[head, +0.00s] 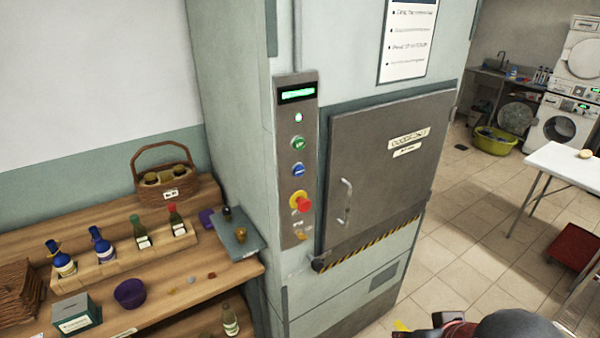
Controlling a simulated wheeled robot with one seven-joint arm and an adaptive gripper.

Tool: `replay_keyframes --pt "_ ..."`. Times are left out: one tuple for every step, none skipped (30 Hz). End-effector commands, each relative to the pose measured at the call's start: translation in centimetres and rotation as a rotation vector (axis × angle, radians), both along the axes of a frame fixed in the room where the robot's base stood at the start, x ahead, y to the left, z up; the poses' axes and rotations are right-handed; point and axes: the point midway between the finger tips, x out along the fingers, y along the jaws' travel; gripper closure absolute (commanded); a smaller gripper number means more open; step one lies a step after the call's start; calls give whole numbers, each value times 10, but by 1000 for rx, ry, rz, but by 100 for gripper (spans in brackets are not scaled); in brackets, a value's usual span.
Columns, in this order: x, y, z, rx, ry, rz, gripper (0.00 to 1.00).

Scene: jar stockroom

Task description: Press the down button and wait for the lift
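The lift (237,110) is a pale grey-green cabinet with a steel control panel (285,215) on its front. The panel has a lit green display (297,93), a small lit lamp (298,118), a green button (298,143) and a blue button (298,170) below it. A red mushroom knob (303,204) on a yellow base sits lower down. Button markings are too small to read. The lift's grey door (375,175) is shut. My gripper (440,323) shows only partly at the bottom edge, right of the lift and apart from the panel. Its fingers are not clear.
A wooden shelf (215,285) with bottles, a wicker basket (162,170) and a purple bowl (130,293) stands left of the lift. Tiled floor (470,225) lies clear between.

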Motion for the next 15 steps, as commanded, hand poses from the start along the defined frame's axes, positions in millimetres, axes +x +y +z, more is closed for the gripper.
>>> replay_keyframes --pt "0 0 0 0 0 0 72" --pt "0 0 0 0 0 0 74" --pt "0 0 0 0 0 0 76" --pt "0 0 0 0 0 0 78" --pt "0 0 0 0 0 0 80" --pt "0 0 0 0 0 0 82" --pt "0 0 0 0 0 0 84" --pt "0 0 0 0 0 0 85" --pt "0 0 0 0 0 0 88" --pt "0 0 0 0 0 0 89" --pt "0 0 0 0 0 0 91" --pt "0 0 0 0 0 0 93" --pt "0 0 0 0 0 0 95" --pt "0 0 0 0 0 0 97" --pt "0 0 0 0 0 0 99"
